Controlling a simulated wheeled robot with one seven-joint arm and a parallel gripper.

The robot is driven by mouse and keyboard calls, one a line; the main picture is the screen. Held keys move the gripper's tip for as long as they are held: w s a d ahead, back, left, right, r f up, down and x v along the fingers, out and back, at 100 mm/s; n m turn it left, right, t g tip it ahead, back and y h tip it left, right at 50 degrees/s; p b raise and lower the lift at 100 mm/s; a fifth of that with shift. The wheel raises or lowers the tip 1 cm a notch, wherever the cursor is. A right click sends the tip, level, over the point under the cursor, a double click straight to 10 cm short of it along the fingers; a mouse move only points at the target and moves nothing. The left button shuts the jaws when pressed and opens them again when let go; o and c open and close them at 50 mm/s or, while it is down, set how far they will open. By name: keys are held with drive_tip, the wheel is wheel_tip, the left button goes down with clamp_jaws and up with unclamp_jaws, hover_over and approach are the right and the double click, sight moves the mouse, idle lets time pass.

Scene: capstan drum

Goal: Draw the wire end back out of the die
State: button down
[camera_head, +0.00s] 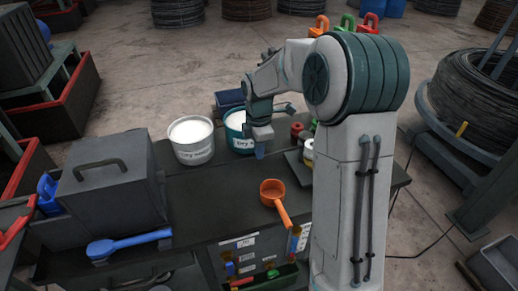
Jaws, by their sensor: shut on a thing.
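My gripper (261,152) points down over the dark workbench (215,205), just in front of a teal-rimmed bucket of white powder (241,144). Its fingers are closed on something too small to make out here. I cannot pick out the wire end or the die for certain. My own arm covers part of the bench to the right of the gripper, where a dark plate (294,168) and small red and yellow-white items partly show.
A white bucket of powder (192,152) stands left of the gripper. An orange ladle (272,190) lies in front, its handle over the bench edge. A grey lidded box (108,190) and a blue scoop (128,243) are at left. A large wire coil (478,95) stands at right.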

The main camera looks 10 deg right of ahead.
drive_tip(key=c, duration=1.6)
unclamp_jaws()
drive_tip(key=shift+d, duration=0.1)
drive_tip(key=shift+o, duration=0.2)
wheel_tip(320, 180, up, 14)
drive_tip(key=b, duration=0.1)
drive_tip(key=s+f+m+t, duration=0.1)
drive_tip(key=s+f+m, duration=0.2)
drive_tip(key=s+m, duration=0.6)
drive_tip(key=s+f+m+t, duration=0.2)
drive_tip(key=s+m, duration=0.8)
drive_tip(key=s, duration=0.6)
drive_tip(key=shift+s+d+f+t, duration=0.3)
drive_tip(key=shift+d+f, duration=0.1)
drive_tip(key=shift+f, duration=0.2)
